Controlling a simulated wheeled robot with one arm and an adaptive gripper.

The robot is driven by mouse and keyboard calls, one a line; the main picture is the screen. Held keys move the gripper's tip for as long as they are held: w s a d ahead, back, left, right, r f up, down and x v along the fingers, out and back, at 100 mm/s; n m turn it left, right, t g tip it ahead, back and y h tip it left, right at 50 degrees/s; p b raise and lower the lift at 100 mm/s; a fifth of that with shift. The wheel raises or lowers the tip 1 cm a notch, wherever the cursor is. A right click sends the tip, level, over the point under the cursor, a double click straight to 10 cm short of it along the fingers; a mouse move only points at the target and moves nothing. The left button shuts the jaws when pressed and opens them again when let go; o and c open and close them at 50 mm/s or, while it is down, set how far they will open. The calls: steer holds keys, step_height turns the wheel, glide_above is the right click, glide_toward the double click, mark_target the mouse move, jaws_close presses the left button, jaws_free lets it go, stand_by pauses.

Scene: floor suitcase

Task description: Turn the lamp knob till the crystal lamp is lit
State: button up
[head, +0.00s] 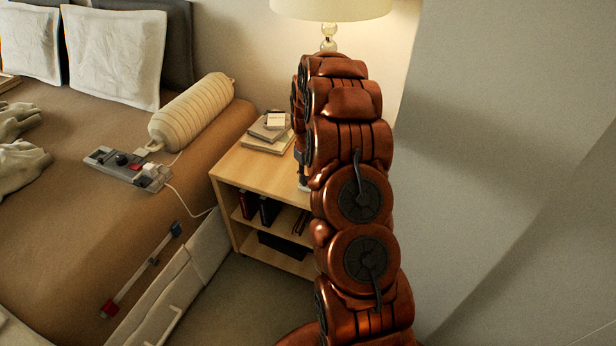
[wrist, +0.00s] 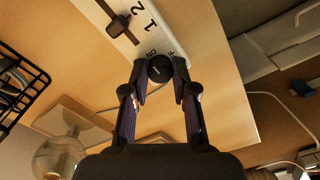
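In the wrist view a round dark knob (wrist: 160,68) sits on a white panel (wrist: 137,25) marked 1, 2 and ON, with a dark slider above. My gripper (wrist: 161,74) has one fingertip on each side of the knob and appears closed against it. The crystal lamp (head: 329,43) stands behind my arm in the head view, its cream shade (head: 330,8) cut by the top edge. The wall beside the shade looks bright and warm. A clear rounded glass part (wrist: 58,156) shows at lower left in the wrist view. My arm hides the gripper and panel in the head view.
The wooden nightstand (head: 262,172) carries books (head: 268,130) and has shelves below. A black wire rack (wrist: 18,85) is at left in the wrist view. The bed (head: 90,215) with a bolster (head: 192,110) and a grey panel (head: 125,168) lies to the left.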

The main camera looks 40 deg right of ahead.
steer(key=o, duration=0.4)
step_height(320, 180, up, 12)
stand_by(0.7)
steer(key=shift+s, duration=0.1)
